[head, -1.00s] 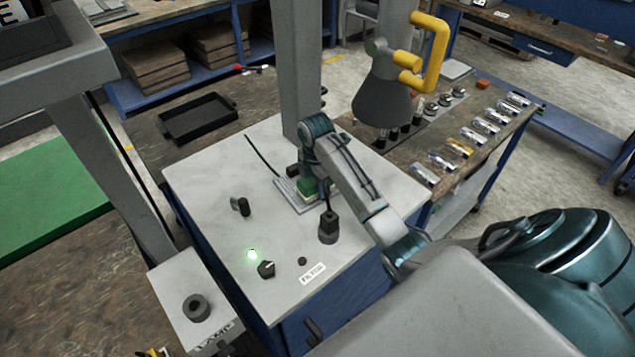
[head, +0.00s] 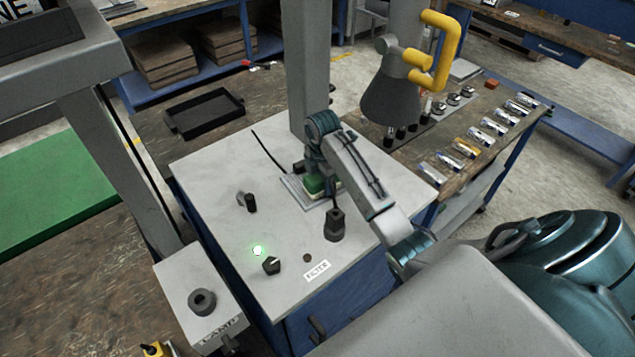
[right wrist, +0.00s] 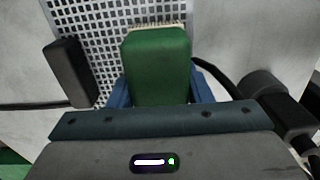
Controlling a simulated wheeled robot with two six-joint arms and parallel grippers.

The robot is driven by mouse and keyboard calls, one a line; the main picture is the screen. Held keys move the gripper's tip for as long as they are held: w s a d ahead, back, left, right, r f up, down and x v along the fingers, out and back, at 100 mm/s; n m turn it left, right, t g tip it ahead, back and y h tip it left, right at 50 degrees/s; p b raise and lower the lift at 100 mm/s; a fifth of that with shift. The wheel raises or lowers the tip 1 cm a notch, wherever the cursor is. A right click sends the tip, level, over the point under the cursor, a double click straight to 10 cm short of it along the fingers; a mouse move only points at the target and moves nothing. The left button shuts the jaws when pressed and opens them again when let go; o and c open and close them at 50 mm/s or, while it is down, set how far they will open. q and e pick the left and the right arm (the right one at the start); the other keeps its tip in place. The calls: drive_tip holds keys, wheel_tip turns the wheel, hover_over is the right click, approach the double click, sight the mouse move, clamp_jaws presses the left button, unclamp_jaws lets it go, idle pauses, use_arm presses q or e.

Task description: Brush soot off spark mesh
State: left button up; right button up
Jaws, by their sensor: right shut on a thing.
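The spark mesh is a light grey perforated plate (head: 298,193) lying on the pale top of the blue cabinet. In the right wrist view the mesh (right wrist: 108,18) shows dark square holes; I cannot tell soot from holes. My right gripper (head: 317,172) is shut on a green brush (head: 318,184). The brush (right wrist: 157,62) sits between blue fingers, its pale bristle edge at the far side, over the mesh. I cannot tell whether the bristles touch it. The brush and gripper hide part of the mesh. My left gripper is not in view.
A dark block (right wrist: 68,72) lies by the mesh's left edge. A black plug-like post (head: 334,225), a knob (head: 271,265), a lit green lamp (head: 257,250) and a black handle (head: 247,202) stand on the cabinet top. A grey column rises behind the mesh.

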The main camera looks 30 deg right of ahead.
drive_tip(key=shift+d, duration=0.3)
drive_tip(key=shift+d, duration=0.15)
drive_tip(key=shift+d, duration=1.15)
drive_tip(key=shift+a, duration=0.2)
drive_tip(key=shift+a, duration=1.15)
drive_tip(key=shift+a, duration=1.3)
